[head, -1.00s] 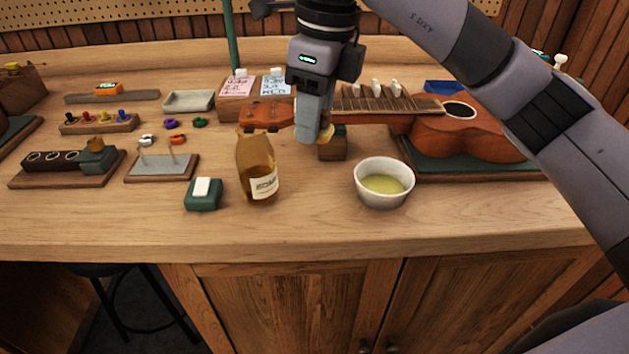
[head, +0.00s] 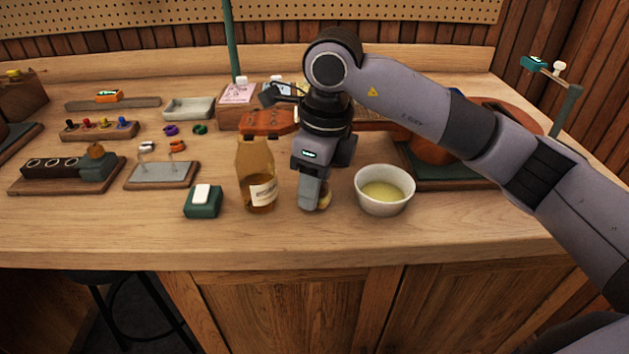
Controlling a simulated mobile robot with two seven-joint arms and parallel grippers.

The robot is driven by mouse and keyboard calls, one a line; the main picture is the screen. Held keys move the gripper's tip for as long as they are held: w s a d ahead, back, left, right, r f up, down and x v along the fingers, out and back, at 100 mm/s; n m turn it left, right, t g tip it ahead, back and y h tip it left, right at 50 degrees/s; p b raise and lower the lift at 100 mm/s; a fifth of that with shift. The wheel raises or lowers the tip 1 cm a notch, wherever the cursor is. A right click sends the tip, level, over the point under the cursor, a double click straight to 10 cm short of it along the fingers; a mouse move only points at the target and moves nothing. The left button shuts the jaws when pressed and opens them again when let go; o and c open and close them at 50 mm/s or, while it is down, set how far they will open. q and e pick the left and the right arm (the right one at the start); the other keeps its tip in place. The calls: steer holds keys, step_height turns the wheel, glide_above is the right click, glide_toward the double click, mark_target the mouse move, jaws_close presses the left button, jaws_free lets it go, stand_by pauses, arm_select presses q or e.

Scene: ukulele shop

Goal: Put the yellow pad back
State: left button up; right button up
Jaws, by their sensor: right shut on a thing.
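My right gripper (head: 313,203) points down just above the counter, between the amber bottle and the white bowl. It is shut on the yellow pad (head: 326,198). Only a small yellowish edge of the pad shows beside the fingers; the rest is hidden by them. I cannot tell whether the pad touches the counter. My left gripper is not in view.
The amber bottle (head: 258,178) stands close left of my gripper, and the white bowl (head: 384,207) of pale yellow liquid close right. A green block (head: 203,207) lies further left. The ukulele (head: 268,122) lies behind, partly covered by my arm. The front counter strip is clear.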

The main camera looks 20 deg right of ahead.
mark_target(323, 182)
steer(key=shift+f, duration=0.2)
steer(key=o, duration=0.9)
steer(key=shift+o, duration=0.2)
steer(key=shift+r, duration=0.1)
steer(key=shift+r, duration=0.2)
step_height(323, 182, up, 12)
steer(key=d, duration=0.1)
steer(key=shift+s+p, duration=0.35)
steer(key=shift+s, duration=0.1)
steer(key=shift+s+f, duration=0.1)
steer(key=shift+f, duration=0.05)
